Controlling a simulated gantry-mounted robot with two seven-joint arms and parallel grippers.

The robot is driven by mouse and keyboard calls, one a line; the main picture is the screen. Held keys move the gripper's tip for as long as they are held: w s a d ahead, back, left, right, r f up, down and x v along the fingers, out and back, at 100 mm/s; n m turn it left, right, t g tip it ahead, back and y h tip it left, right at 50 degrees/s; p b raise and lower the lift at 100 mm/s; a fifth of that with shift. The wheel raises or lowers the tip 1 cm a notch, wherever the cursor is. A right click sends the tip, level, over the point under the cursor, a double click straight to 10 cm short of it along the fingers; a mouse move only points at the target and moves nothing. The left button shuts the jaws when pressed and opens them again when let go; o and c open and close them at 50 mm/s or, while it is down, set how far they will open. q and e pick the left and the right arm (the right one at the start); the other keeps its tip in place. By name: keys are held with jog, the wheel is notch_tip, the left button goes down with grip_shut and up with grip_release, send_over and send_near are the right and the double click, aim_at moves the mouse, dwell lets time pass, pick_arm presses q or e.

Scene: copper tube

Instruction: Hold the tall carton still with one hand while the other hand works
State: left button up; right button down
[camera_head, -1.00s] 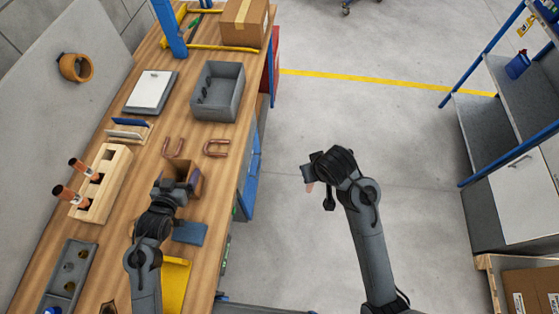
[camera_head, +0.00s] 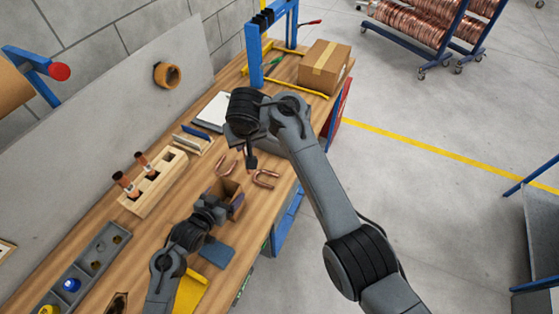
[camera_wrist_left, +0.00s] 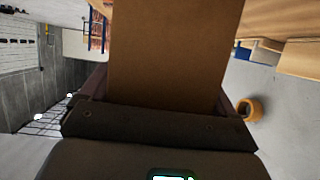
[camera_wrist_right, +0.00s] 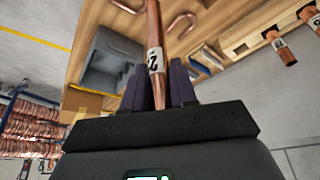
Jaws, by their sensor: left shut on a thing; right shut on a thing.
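The tall open brown carton (camera_head: 229,188) stands on the workbench; its brown wall fills the middle of the left wrist view (camera_wrist_left: 175,55). My left gripper (camera_head: 220,205) is shut on the carton, with one finger on each side of it. My right gripper (camera_head: 251,160) is over the bench, above and behind the carton in the head view. In the right wrist view, my right gripper (camera_wrist_right: 158,85) is shut on a copper tube (camera_wrist_right: 154,35) with a white label. The tube mostly cannot be made out in the head view.
Copper U-bends (camera_head: 266,179) lie beside the carton. A wooden block (camera_head: 160,187) holding copper tubes and a grey tray (camera_head: 75,275) lie to the left. A blue pad (camera_head: 216,252) lies in front. A grey bin (camera_wrist_right: 110,62) shows in the right wrist view. A closed cardboard box (camera_head: 320,66) stands farther back.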

jog(key=s+a+r+n, duration=0.1)
jog(key=a+r, duration=0.1)
jog(key=a, duration=0.4)
jog(key=s+a+f, duration=0.2)
jog(key=s+f, duration=0.2)
jog(key=shift+n+y, duration=0.3)
jog(key=shift+n, duration=0.1)
dwell(1.1)
jog(key=shift+f, duration=0.3)
notch_tip(320, 180, down, 9)
dwell(1.8)
jog(key=shift+d+f, duration=0.1)
